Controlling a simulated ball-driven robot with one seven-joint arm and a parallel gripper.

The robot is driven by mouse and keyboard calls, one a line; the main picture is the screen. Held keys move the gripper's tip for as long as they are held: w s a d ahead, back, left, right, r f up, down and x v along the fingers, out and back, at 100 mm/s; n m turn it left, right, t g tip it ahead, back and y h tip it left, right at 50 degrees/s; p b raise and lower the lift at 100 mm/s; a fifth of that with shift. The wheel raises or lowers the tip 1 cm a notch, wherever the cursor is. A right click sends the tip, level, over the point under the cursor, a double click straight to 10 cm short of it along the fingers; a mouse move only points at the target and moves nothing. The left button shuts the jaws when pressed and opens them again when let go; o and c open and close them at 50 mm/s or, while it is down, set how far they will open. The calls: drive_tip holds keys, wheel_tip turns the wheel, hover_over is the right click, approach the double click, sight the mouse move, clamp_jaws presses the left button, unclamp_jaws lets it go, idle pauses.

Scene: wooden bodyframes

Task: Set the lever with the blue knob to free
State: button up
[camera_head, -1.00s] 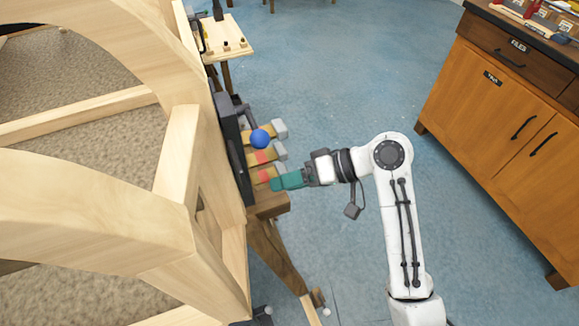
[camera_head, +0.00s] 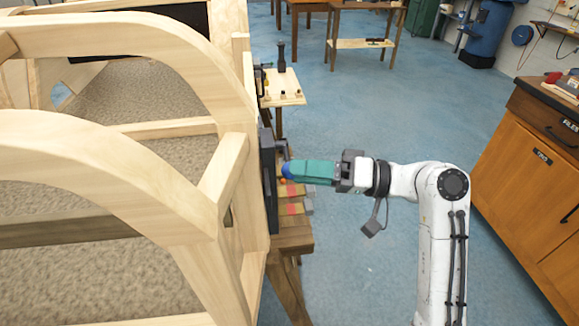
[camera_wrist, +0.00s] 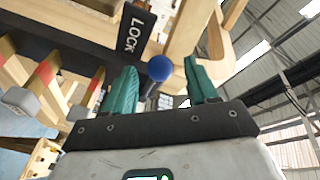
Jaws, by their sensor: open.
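The blue knob (camera_wrist: 159,68) shows between my two teal fingers in the wrist view, on a dark lever shaft. In the head view the knob (camera_head: 287,171) is mostly hidden behind the fingertips. My gripper (camera_head: 294,171) is open, with its fingers pointing left towards the dark panel (camera_head: 268,180). It also shows open in the wrist view (camera_wrist: 159,74), one finger on each side of the knob. I cannot tell whether a finger touches it. A white LOCK label (camera_wrist: 131,34) is on the panel close to the knob.
The large wooden frame (camera_head: 225,185) fills the left side. A wooden cabinet (camera_head: 530,190) stands at right; blue floor lies between.

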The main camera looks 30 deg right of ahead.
sight(286, 158)
drive_tip(key=shift+x, duration=1.7)
clamp_jaws()
